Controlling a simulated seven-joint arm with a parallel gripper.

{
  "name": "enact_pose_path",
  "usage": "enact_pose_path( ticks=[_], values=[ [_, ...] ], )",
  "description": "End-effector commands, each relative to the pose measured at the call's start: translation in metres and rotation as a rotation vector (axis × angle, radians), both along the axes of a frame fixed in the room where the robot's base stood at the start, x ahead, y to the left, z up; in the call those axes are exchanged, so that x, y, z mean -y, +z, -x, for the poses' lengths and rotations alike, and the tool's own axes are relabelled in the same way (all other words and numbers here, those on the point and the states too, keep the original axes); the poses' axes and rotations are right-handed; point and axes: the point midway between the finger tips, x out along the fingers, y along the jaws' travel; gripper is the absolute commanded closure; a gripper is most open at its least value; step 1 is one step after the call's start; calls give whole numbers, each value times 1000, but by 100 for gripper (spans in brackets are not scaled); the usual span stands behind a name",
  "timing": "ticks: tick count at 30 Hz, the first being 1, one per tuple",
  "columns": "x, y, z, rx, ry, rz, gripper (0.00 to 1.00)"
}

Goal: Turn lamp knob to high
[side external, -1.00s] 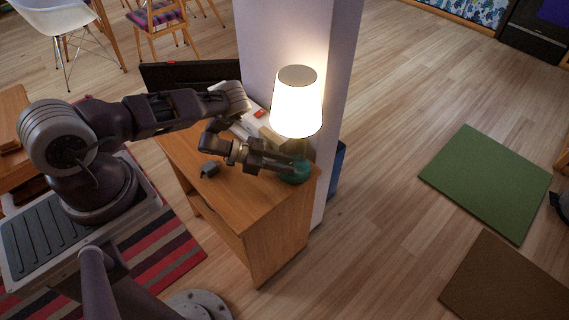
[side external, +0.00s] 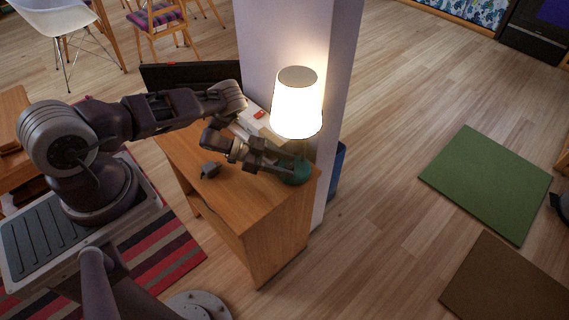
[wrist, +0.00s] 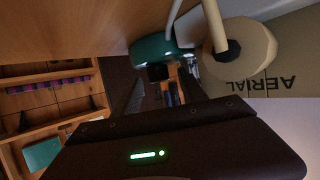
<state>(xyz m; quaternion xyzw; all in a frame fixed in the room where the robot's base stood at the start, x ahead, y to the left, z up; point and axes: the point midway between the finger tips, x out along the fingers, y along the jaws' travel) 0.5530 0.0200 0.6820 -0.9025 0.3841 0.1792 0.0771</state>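The lamp (side external: 297,108) stands lit on the wooden desk, with a glowing white shade and a round teal base (side external: 297,174). The base also shows in the wrist view (wrist: 150,47). A small dark part on it (wrist: 158,72), possibly the knob, faces my gripper; its setting cannot be read. My gripper (side external: 283,163) is at the left side of the base, close to it. Its fingers look spread, with a gap between them in the wrist view (wrist: 165,92). Whether either finger touches the knob cannot be told.
The desk (side external: 262,205) stands against a white pillar (side external: 335,110). A small dark block (side external: 210,170) lies left of the lamp, and a white box with a red mark (side external: 258,116) sits behind. A cream roll (wrist: 245,50) and a box lettered AERIAL (wrist: 290,82) are beside the base.

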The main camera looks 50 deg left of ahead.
Motion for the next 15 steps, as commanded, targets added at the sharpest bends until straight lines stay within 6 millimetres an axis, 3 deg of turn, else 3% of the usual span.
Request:
enact_pose_path(
  ticks=[5, 15],
  values=[
    [-2, 1, 1, 0, 1, 0, 50],
    [-43, 24, 39, 0, 3, 0, 50]
  ],
)
